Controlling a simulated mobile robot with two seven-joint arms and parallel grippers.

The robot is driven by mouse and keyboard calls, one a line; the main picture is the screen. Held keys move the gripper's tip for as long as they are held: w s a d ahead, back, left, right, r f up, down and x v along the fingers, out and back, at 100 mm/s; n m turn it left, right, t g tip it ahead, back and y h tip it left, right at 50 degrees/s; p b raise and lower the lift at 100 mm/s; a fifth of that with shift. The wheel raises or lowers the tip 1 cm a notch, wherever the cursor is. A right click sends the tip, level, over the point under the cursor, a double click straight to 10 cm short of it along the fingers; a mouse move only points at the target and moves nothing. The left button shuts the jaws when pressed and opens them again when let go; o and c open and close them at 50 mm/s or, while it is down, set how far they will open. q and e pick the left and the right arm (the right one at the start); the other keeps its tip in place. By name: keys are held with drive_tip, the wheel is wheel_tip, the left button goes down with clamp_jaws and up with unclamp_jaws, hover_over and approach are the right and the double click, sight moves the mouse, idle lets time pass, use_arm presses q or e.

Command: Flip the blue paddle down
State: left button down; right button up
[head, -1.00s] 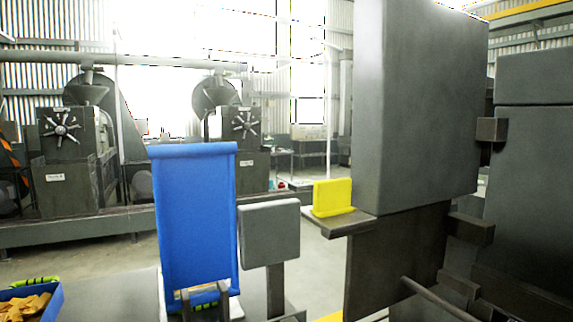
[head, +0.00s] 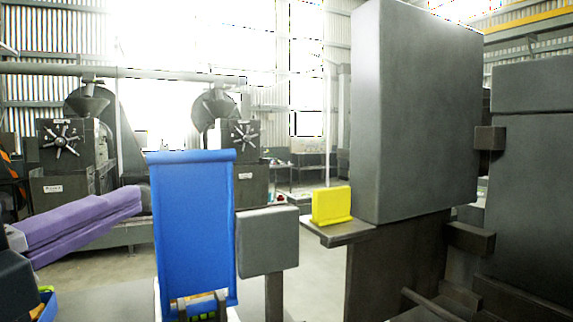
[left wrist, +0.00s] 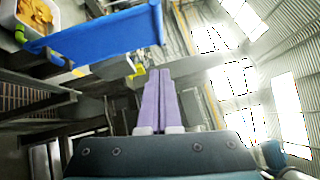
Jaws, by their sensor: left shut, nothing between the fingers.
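The blue paddle (head: 195,225) stands upright in the head view, its top bar at the upper end and its foot at a small base near the bottom edge. It also shows in the left wrist view (left wrist: 105,35), with its bar end near my fingertips in the picture. My left gripper (head: 138,194) comes in from the left with long purple fingers, shut and empty. Its fingertips lie just left of the paddle's upper part; I cannot tell whether they touch it. The fingers also show in the left wrist view (left wrist: 156,75). My right gripper is not in view.
A grey block on a post (head: 268,240) stands right of the paddle. A yellow block (head: 332,205) sits on a ledge of a large grey machine (head: 425,110).

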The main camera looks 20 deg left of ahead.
use_arm(q)
drive_tip(key=shift+w, duration=0.1)
drive_tip(key=b, duration=0.3)
approach(202, 159)
drive_tip(key=s+d, duration=0.2)
drive_tip(key=d, duration=0.1)
drive_tip(key=w+a, duration=0.1)
drive_tip(key=w, duration=0.1)
drive_tip(key=w+a+p, duration=0.1)
drive_tip(key=w, duration=0.1)
drive_tip(key=w+a+r+p, duration=0.1)
drive_tip(key=w, duration=0.2)
drive_tip(key=shift+w, duration=0.1)
drive_tip(key=shift+w+a, duration=0.2)
drive_tip(key=shift+p, duration=0.3)
